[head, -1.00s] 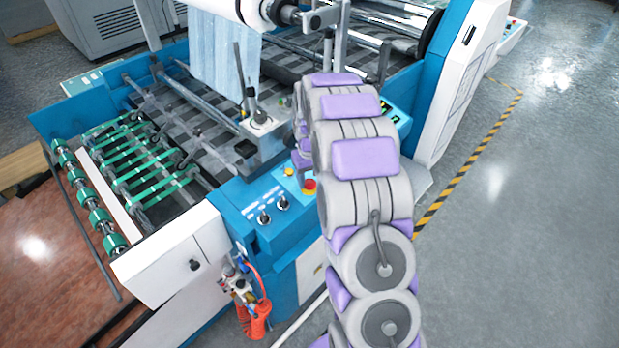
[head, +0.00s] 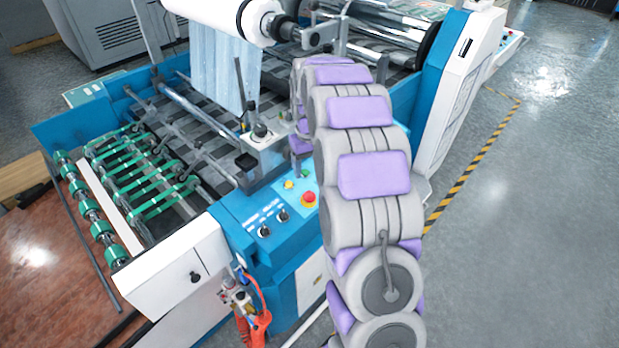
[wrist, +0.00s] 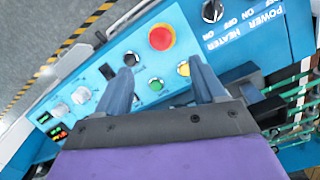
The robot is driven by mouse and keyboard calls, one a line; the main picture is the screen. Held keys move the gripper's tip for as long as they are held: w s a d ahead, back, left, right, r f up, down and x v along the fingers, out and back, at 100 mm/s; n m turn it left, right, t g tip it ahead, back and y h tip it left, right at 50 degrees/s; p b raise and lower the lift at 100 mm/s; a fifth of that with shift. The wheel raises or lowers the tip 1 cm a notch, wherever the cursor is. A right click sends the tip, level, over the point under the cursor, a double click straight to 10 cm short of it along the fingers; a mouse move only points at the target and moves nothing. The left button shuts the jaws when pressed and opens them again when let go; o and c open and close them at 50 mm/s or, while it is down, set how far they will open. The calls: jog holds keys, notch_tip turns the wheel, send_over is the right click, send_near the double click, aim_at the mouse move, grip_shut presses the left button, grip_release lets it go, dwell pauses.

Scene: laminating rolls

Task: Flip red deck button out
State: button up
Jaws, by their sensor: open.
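The red button (wrist: 161,37) is a round mushroom button on a yellow base, set in the blue control panel (wrist: 90,72). In the head view the red button (head: 309,198) shows just left of my arm. In the wrist view my gripper (wrist: 161,68) is open and empty, its two blue-grey fingers spread over the panel. Their tips lie below the red button in the picture, to its lower left and lower right. I cannot tell how far above the panel they are.
Near the fingers are a yellow button (wrist: 183,69), a green button (wrist: 155,84) and a black button (wrist: 132,58). A power-heater knob (wrist: 212,11) sits beyond the red button. White knobs and green displays line the panel's left. A roller (head: 240,18) stands behind.

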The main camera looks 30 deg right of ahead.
notch_tip(320, 180, up, 7)
jog(key=shift+p, duration=0.4)
jog(key=shift+f, duration=0.1)
jog(key=s+a+r, duration=0.2)
jog(key=s+a, duration=0.3)
jog(key=s, duration=0.4)
jog(key=s+a+r+g, duration=0.15)
jog(key=s+a, duration=0.25)
jog(key=s, duration=0.5)
jog(key=s+a+r, duration=0.2)
jog(key=s+a, duration=0.3)
jog(key=s, duration=0.4)
jog(key=s+a+f, duration=0.2)
jog(key=s+f, duration=0.1)
jog(key=s, duration=1)
jog(key=shift+s+a+f+n, duration=0.15)
jog(key=shift+s+f+n, duration=0.05)
jog(key=shift+s+n, duration=0.15)
